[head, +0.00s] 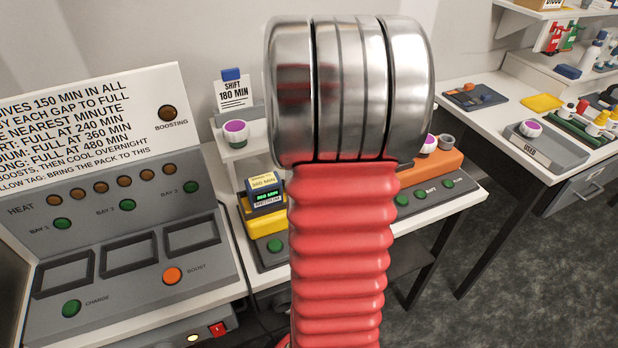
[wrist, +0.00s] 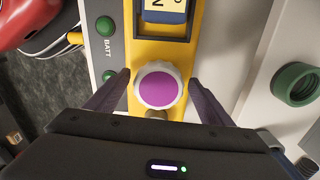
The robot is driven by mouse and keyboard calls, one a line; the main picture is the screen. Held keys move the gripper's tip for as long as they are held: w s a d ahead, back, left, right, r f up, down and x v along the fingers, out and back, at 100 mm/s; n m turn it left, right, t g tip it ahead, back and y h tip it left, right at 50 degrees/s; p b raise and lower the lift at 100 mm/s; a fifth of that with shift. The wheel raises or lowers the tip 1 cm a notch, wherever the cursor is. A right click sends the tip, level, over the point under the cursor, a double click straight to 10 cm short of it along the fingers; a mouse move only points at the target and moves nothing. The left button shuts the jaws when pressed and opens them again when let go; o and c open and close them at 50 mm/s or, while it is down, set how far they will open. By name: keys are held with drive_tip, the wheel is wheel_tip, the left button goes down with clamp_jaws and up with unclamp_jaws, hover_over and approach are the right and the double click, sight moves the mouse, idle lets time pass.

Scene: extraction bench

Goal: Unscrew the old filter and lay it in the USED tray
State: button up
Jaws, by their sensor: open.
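In the wrist view a filter with a purple top and white ridged rim (wrist: 158,85) sits on a yellow unit (wrist: 193,50). My gripper (wrist: 159,77) is open, with one finger on each side of the filter. I cannot tell whether the fingers touch it. In the head view my arm hides the gripper and this filter; part of the yellow unit (head: 268,222) shows left of the arm. The grey USED tray (head: 565,162) is on the right-hand table, with another purple-topped filter (head: 530,128) in it.
An orange unit (head: 440,165) with a purple-topped piece (head: 428,145) stands right of my arm. Another purple-topped piece (head: 236,131) stands on the back shelf. A battery pack (head: 265,195) sits on the yellow unit. A green ring (wrist: 296,84) lies to the right in the wrist view.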

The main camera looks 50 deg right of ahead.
drive_tip(key=m, duration=0.4)
drive_tip(key=shift+m, duration=2.1)
drive_tip(key=shift+c, duration=0.5)
